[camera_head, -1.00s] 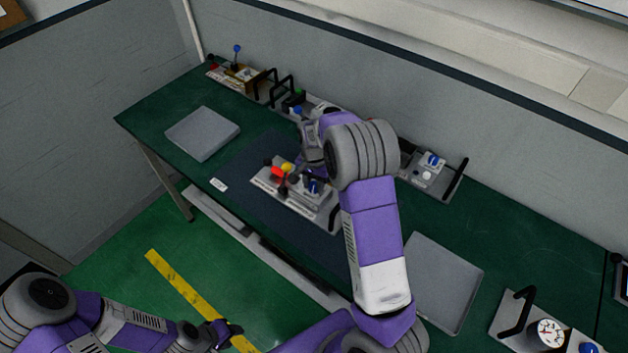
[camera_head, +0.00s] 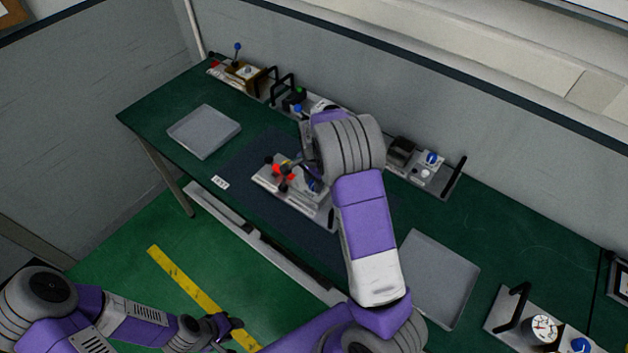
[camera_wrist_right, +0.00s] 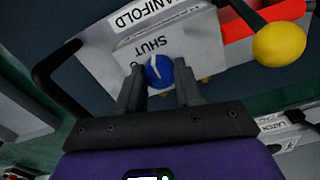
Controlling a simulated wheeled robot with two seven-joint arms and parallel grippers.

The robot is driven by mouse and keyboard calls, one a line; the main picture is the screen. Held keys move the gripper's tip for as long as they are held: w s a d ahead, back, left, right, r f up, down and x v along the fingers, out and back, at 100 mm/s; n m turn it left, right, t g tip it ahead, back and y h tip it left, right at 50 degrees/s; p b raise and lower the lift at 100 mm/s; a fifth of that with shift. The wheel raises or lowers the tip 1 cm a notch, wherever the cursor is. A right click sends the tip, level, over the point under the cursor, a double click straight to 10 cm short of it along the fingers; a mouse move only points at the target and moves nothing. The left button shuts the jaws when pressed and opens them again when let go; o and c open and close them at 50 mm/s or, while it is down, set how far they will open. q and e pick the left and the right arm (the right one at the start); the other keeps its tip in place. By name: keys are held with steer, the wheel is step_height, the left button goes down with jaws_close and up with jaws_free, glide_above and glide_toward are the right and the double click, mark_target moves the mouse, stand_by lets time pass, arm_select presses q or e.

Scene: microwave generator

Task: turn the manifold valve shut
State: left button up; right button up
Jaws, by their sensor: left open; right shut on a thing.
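The manifold unit (camera_head: 296,207) is a grey panel with a black handle on the dark mat; the right wrist view shows its "MANIFOLD" and "SHUT" labels (camera_wrist_right: 147,47). Its valve is a blue knob (camera_wrist_right: 158,70) with a white line running roughly toward the "SHUT" label. My right gripper (camera_wrist_right: 160,77) is shut on this knob, one finger on each side. In the head view, my right wrist hides part of the knob and fingers. My left gripper (camera_head: 236,323) is open and empty, low over the floor in front of the bench.
A red part (camera_wrist_right: 239,25) and a yellow ball knob (camera_wrist_right: 279,44) sit close beside the valve. Grey trays lie left (camera_head: 204,131) and right (camera_head: 438,278) on the green bench. Other units stand along the back, including one with a blue knob (camera_head: 431,158). A gauge unit (camera_head: 541,329) is front right.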

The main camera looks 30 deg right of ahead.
steer(key=o, duration=1)
steer(key=shift+o, duration=0.2)
step_height(320, 180, up, 8)
steer(key=shift+f, duration=0.2)
